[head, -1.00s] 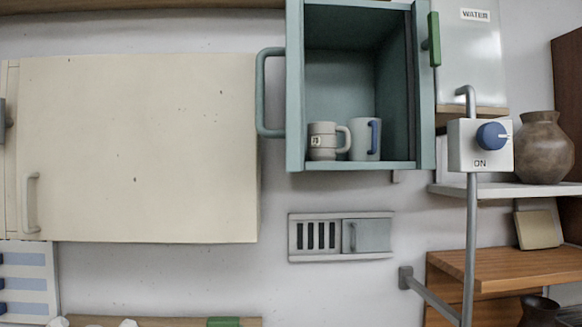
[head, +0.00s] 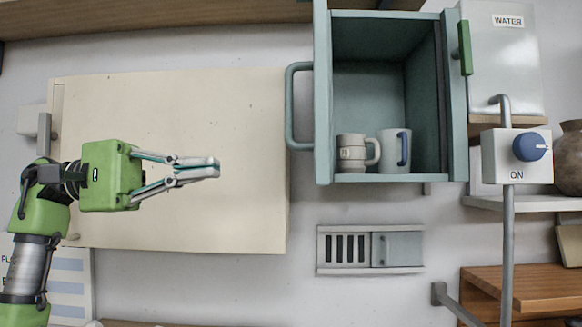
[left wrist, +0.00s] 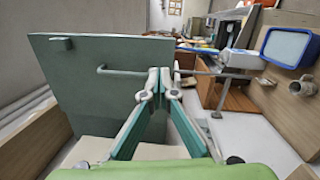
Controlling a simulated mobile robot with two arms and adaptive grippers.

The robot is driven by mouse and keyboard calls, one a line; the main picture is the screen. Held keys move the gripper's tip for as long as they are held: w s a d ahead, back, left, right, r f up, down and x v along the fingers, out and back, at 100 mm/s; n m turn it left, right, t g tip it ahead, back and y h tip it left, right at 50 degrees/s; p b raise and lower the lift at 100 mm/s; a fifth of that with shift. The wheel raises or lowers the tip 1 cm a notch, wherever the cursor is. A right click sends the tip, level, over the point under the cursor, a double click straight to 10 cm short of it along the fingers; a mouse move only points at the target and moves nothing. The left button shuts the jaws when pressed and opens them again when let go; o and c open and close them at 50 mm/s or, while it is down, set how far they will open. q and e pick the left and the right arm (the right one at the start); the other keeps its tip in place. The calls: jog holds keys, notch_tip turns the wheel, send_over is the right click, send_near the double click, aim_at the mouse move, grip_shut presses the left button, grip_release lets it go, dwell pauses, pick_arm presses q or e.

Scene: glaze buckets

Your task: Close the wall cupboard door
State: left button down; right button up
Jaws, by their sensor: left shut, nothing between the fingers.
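The teal wall cupboard (head: 457,110) stands open in the head view, with two mugs inside. Its door (head: 322,100) shows almost edge-on at the left side, swung out from the wall, with a teal bar handle (head: 290,105) on its left face. A teal panel that looks like this door (left wrist: 100,85) fills the left of the left wrist view, with a bar handle near its top. My left gripper (head: 217,168) is shut and empty, left of the handle and apart from it in the head view. My right gripper is not in view.
A large cream panel (head: 180,110) lies behind my left gripper. A vent plate (head: 370,268) is below the cupboard. Right of it are a knob box (head: 502,160) on a grey pipe, a shelf (head: 485,202) and a brown pot (head: 568,165).

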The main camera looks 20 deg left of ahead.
pick_arm(q)
jog(key=w+d+m+y+p, duration=0.1)
jog(key=d+p, duration=0.4)
jog(key=d, duration=0.7)
jog(key=shift+w+d+t, duration=0.15)
jog(key=shift+w+t, duration=0.05)
jog(key=shift+t, duration=0.1)
